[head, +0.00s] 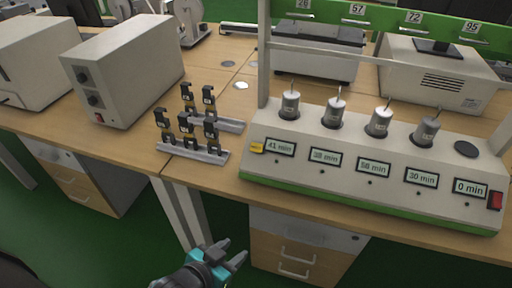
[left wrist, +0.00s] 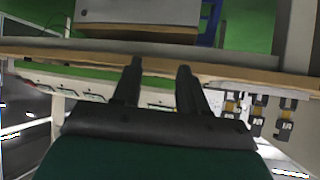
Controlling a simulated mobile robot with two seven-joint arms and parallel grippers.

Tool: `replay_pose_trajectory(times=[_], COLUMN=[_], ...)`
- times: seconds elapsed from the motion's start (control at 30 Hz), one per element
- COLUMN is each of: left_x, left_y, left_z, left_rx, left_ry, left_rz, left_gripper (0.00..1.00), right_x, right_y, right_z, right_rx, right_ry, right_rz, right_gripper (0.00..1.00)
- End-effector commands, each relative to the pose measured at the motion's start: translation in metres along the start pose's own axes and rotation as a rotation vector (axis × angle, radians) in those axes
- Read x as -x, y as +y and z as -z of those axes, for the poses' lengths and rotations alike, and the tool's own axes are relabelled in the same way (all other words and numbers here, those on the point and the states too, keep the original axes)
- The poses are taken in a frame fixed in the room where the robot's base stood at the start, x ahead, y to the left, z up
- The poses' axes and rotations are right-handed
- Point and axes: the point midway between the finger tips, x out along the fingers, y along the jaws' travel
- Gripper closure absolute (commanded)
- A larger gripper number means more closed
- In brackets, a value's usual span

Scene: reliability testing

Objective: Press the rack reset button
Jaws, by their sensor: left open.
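The rack (head: 350,155) is a long white unit with a green base on the wooden bench. It holds several metal cylinders and has small time displays along its sloped front. A red button or switch (head: 495,201) sits at its right end, beside the "0 min" display (head: 470,188). A small yellow tab (head: 257,147) is at its left end. My left gripper (head: 233,251) is open and empty, in front of the bench edge, below and left of the rack. Its two dark fingers also show apart in the left wrist view (left wrist: 159,68). My right gripper is not in view.
Black clips on metal stands (head: 193,150) are left of the rack. A beige box with knobs (head: 125,68) stands further left. A post (head: 264,60) and rail rise behind the rack. Drawers (head: 300,245) are under the bench. The floor in front is green.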

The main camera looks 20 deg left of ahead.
Motion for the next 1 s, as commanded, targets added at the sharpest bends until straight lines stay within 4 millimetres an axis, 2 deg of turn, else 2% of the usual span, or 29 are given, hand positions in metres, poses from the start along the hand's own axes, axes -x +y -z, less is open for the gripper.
replay_pose_trajectory(times=[0.07, 0.43, 1.0], left_x=[0.0000, -0.0002, -0.0014], left_y=[0.0000, 0.0000, -0.0006], left_z=[0.0001, 0.0004, 0.0031], left_rx=[0.000, 0.000, -0.001], left_ry=[0.000, 0.001, 0.006], left_rz=[0.000, 0.000, 0.001], left_gripper=[0.64, 1.00, 1.00], right_x=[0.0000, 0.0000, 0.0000], right_y=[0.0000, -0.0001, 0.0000], right_z=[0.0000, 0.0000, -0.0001], right_rx=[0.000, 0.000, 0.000], right_ry=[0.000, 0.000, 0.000], right_rz=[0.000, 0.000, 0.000], right_gripper=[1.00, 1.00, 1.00])
